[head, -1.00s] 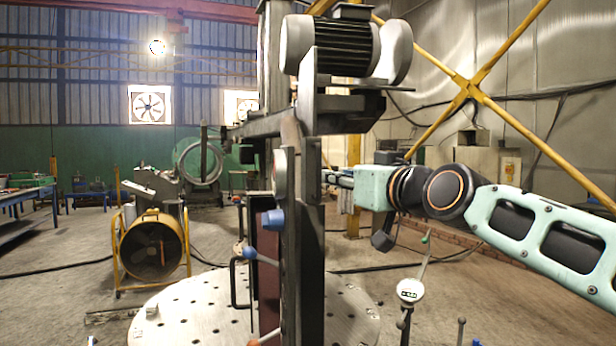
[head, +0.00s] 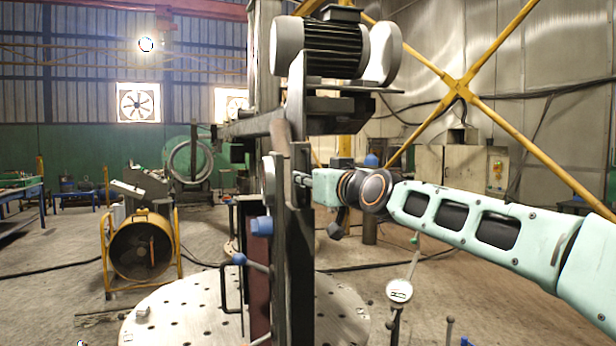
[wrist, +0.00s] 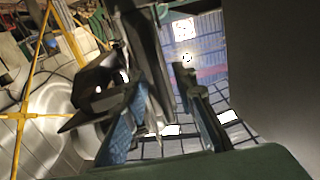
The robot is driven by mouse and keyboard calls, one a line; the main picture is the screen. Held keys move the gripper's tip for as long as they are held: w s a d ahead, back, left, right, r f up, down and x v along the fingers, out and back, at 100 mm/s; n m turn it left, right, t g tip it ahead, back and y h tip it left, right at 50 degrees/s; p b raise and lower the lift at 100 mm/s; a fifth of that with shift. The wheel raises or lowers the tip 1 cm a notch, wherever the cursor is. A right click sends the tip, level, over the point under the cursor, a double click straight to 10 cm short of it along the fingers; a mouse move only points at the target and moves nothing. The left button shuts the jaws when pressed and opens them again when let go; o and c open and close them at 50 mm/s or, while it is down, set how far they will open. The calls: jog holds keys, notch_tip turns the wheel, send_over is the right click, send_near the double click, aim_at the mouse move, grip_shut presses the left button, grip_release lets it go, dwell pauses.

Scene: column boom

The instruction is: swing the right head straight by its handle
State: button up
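A column boom carries a grey motor head (head: 335,48) at upper centre, above a dark upright post (head: 298,250). My gripper (head: 302,179) reaches in from the right to the upper part of this post, and its tips are partly hidden there. In the wrist view, the two fingers of my gripper (wrist: 165,125) stand apart with blue inner pads. A grey bar (wrist: 148,65) shows in the gap between them; I cannot tell whether it is the handle or whether it is touched. I cannot make out the handle for certain in the head view.
Blue knobs (head: 261,226) stick out left of the post, and another blue knob (head: 371,160) shows behind my wrist. A round perforated table (head: 190,312) lies below. A dial gauge (head: 399,291) stands at lower right. A yellow fan (head: 143,246) stands on the left floor.

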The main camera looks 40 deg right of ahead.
jog(key=shift+w, duration=0.25)
jog(key=shift+c, duration=0.4)
grip_shut()
